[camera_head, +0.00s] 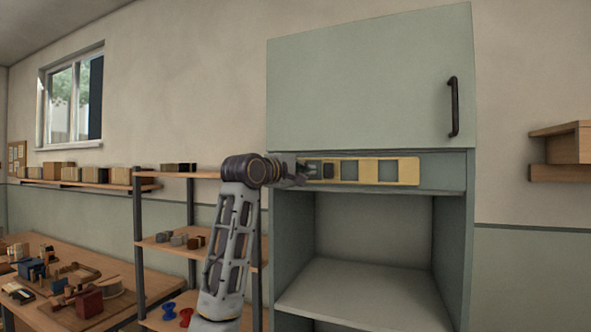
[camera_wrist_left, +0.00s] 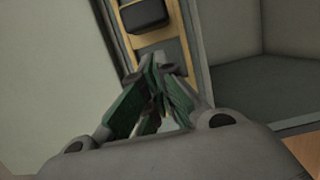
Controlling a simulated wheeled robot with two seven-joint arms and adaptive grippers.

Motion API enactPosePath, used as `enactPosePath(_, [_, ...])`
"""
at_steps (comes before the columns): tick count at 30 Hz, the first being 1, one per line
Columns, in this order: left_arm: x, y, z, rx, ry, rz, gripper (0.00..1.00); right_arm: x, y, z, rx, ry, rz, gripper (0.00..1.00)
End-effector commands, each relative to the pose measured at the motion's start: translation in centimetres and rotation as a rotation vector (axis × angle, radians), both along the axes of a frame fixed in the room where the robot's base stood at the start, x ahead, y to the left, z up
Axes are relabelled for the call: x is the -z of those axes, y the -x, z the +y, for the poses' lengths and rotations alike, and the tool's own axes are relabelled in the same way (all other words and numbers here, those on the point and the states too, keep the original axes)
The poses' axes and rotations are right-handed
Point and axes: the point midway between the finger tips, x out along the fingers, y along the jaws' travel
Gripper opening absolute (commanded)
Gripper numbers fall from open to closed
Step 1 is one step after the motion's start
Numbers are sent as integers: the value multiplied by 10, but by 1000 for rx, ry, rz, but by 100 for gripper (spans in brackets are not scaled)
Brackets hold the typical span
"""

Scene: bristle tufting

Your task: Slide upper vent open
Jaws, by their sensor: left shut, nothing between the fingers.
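The upper vent (camera_head: 402,171) is a yellow slotted strip with dark openings, set in the green cabinet between its upper door and the open compartment below. A small dark block, which looks like the vent's knob (camera_head: 328,171), sits near the strip's left end; it also shows at the top of the left wrist view (camera_wrist_left: 145,15). My left gripper (camera_head: 303,172) is at the strip's left end, just left of the knob. In the left wrist view its fingers (camera_wrist_left: 157,62) are together and empty, over the strip. I cannot tell whether they touch it. My right gripper is not in view.
The cabinet's upper door (camera_head: 365,80) is shut and has a black handle (camera_head: 453,107). The compartment below (camera_head: 365,290) is open and empty. A shelf rack (camera_head: 139,225) and a cluttered workbench (camera_head: 125,308) stand at left. A wall shelf (camera_head: 560,172) is at right.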

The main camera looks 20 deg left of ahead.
Motion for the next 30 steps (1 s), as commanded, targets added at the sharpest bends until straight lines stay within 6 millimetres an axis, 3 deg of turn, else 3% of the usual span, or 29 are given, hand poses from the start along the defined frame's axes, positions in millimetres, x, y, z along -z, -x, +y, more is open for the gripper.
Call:
enactPosePath(7, [0, 1, -17, 1, 0, 0, 0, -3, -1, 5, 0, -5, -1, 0])
enactPosePath(23, [0, 1, -22, 2, 0, 0, 0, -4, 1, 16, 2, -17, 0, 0])
enactPosePath(30, [-1, 2, -45, 4, 1, 1, 0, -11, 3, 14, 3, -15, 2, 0])
